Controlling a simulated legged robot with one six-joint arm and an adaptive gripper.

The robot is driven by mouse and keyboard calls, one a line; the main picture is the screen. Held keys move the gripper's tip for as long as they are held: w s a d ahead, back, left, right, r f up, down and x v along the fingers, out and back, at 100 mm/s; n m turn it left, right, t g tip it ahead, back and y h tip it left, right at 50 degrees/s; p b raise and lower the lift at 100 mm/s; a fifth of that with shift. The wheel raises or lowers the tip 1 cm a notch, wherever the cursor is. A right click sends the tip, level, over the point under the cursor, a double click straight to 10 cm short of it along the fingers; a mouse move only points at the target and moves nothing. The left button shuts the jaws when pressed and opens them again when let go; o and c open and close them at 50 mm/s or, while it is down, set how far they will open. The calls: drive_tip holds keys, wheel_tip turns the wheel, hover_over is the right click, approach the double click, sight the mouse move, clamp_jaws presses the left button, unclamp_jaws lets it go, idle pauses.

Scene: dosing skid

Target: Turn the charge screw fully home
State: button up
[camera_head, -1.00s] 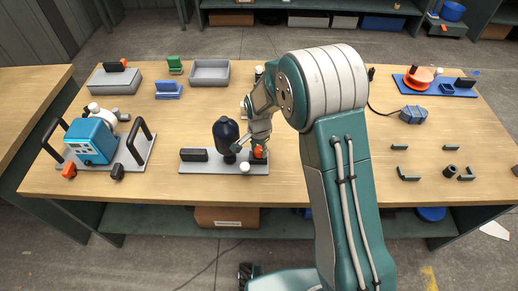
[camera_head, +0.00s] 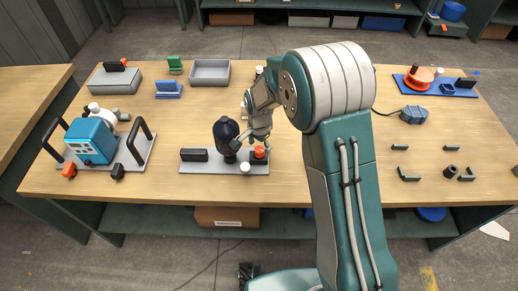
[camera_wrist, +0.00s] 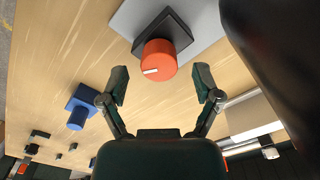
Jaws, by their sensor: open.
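The charge screw appears to be the round orange knob (camera_wrist: 160,60) with a white mark on its face, set on a black block (camera_wrist: 168,28) on a grey plate. In the head view the orange knob (camera_head: 260,152) sits at the right part of that plate (camera_head: 205,168), beside a dark rounded vessel (camera_head: 226,133). My gripper (camera_wrist: 161,80) is open, its two fingers apart on either side below the knob in the wrist view. No finger visibly touches the knob. In the head view my gripper (camera_head: 256,144) is just above and behind it, partly hidden by my wrist.
A black block (camera_head: 194,155) and a white knob (camera_head: 245,168) share the plate. A teal pump unit (camera_head: 90,141) with black handles stands left. A blue box (camera_head: 413,115) and small dark brackets lie right. The bench between is mostly clear.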

wheel_tip(320, 180, up, 10)
idle(0.3)
drive_tip(key=shift+r, duration=0.1)
wheel_tip(320, 180, up, 9)
drive_tip(key=n+t, duration=0.2)
hover_over(260, 150)
drive_tip(key=s+d, duration=0.5)
drive_tip(key=s+d+r+n, duration=0.2)
drive_tip(key=s+d+r, duration=0.2)
drive_tip(key=s+r, duration=0.15)
drive_tip(key=s+d+r+n+t, duration=0.1)
drive_tip(key=s+d+n, duration=0.1)
drive_tip(key=s, duration=0.5)
drive_tip(key=s+d+r+n+t, duration=0.1)
drive_tip(key=s+d+n+t, duration=0.1)
drive_tip(key=s, duration=0.6)
drive_tip(key=shift+d+r+n+t, duration=0.15)
drive_tip(key=shift+d+n+t, duration=0.2)
drive_tip(key=shift+d, duration=0.25)
